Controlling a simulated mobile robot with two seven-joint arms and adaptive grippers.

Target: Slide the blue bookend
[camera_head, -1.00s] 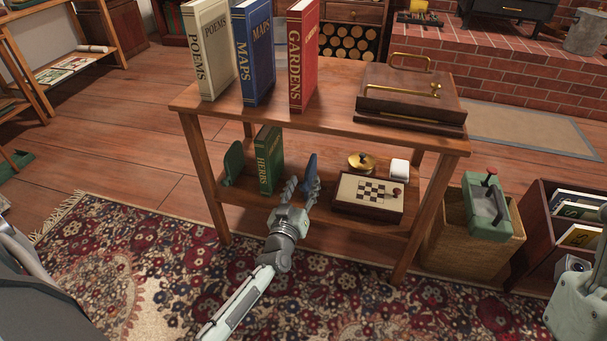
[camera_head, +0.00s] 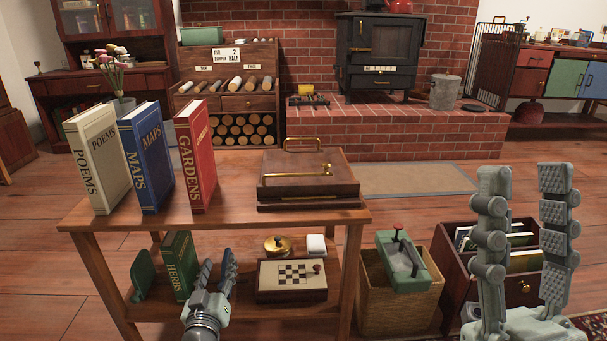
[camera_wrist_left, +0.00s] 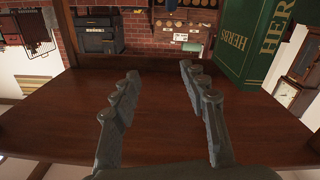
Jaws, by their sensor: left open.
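The green HERBS book (camera_head: 181,265) stands left of the gripper, and a green bookend (camera_head: 142,275) is left of the book. The left wrist view shows the open fingers (camera_wrist_left: 158,72) apart and empty and the HERBS book (camera_wrist_left: 245,45); no bookend shows there. My right gripper (camera_head: 525,180) is open and empty at right.
A chessboard box (camera_head: 291,292), a brass-lidded pot (camera_head: 277,245) and a white object (camera_head: 316,244) are on the lower shelf, right of the gripper. Three books, including POEMS (camera_head: 97,160), stand on the top above. A basket (camera_head: 385,305) stands beside the table.

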